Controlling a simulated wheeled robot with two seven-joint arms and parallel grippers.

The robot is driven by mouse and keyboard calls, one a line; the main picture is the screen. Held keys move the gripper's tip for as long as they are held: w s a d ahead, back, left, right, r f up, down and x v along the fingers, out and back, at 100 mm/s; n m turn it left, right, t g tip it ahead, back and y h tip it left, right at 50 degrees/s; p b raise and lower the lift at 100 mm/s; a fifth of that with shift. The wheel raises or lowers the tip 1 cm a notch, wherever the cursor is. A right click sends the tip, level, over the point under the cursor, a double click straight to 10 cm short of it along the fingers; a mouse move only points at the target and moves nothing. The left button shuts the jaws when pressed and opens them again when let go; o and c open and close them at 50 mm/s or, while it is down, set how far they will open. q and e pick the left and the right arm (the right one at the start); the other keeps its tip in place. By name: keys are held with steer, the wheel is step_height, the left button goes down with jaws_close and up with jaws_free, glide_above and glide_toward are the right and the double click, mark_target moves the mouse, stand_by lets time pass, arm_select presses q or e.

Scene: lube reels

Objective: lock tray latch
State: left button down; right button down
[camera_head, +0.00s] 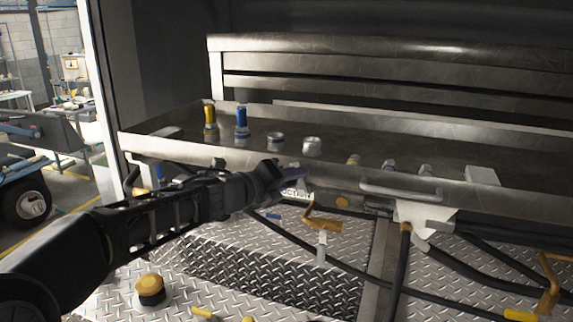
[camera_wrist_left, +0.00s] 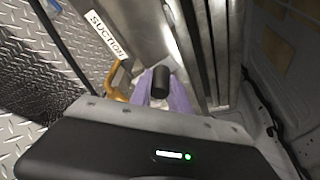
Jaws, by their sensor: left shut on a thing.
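The metal tray (camera_head: 225,153) spans the head view, with a raised front lip. My left gripper (camera_head: 298,175) is at the tray's front face, just above a white label. In the left wrist view my left gripper's purple fingers (camera_wrist_left: 161,92) are shut on a black cylindrical knob (camera_wrist_left: 159,80), which seems to be the tray latch. The knob sits between the fingers beside the tray's metal edge. In the head view the gripper hides the knob, and how the latch sits cannot be told. My right gripper is not in view.
Yellow and blue fittings (camera_head: 241,121) and several metal caps stand on the tray. A bar handle (camera_head: 400,190) is on its front to the right. Below are an orange-handled valve (camera_head: 322,222), black hoses and a diamond-plate floor. The SUCTION label (camera_wrist_left: 106,35) is near the gripper.

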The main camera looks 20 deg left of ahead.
arm_select(q)
steer(key=shift+d+r+m+y+p, duration=0.4)
steer(key=shift+r+m+y+p, duration=0.15)
steer(key=shift+m+p, duration=0.45)
steer(key=shift+w+d+f+m+g+p, duration=0.1)
steer(key=shift+d+m+g+p, duration=0.2)
steer(key=shift+p, duration=0.3)
